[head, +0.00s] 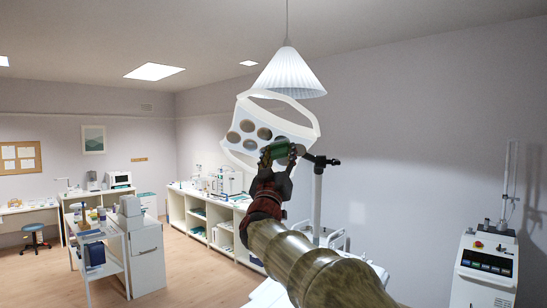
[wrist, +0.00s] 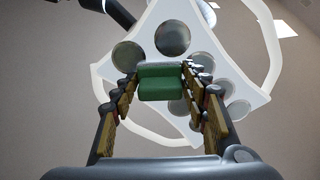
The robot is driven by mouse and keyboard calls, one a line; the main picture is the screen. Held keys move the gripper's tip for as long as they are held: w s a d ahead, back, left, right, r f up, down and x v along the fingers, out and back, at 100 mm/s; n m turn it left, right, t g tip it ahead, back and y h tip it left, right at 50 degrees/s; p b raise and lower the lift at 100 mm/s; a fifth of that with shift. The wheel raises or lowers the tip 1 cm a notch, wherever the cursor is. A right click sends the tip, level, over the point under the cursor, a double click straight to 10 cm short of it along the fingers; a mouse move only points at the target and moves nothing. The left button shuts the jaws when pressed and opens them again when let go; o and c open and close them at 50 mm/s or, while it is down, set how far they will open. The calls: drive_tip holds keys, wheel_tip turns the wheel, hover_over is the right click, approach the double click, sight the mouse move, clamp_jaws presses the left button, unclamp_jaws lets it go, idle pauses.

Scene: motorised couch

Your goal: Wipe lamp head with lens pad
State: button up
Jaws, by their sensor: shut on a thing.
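The lamp head (head: 248,122) is a white panel with several round lenses and a white loop handle, on a stand in the middle of the head view. In the wrist view the lamp head (wrist: 205,22) fills the upper middle. My gripper (head: 278,152) is raised at its lower right side. It is shut on a green lens pad (wrist: 161,82) with a greyish top edge; the pad also shows in the head view (head: 279,149). The pad overlaps the lenses in the wrist view. I cannot tell whether it touches the lamp head.
A white pleated pendant shade (head: 289,75) hangs just above the lamp head. The lamp's dark joint (head: 322,160) and pale pole (head: 317,200) stand right of my gripper. A white machine (head: 486,268) stands at far right. A counter (head: 207,212) and trolley (head: 97,250) are at left.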

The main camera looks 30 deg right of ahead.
sight(243, 130)
drive_tip(key=shift+s+d+f, duration=0.15)
drive_tip(key=shift+d+f, duration=0.15)
drive_tip(key=shift+d, duration=0.1)
drive_tip(key=shift+r, duration=0.1)
drive_tip(key=shift+w+a+r+p, duration=0.3)
drive_tip(key=shift+w+a+r, duration=0.05)
drive_tip(key=shift+a, duration=0.3)
drive_tip(key=shift+w+a+r+p, duration=0.2)
drive_tip(key=shift+a+p, duration=0.1)
drive_tip(key=shift+a, duration=0.2)
drive_tip(key=shift+w+a+r+p, duration=0.15)
drive_tip(key=shift+w+a+p, duration=0.1)
drive_tip(key=shift+a, duration=0.25)
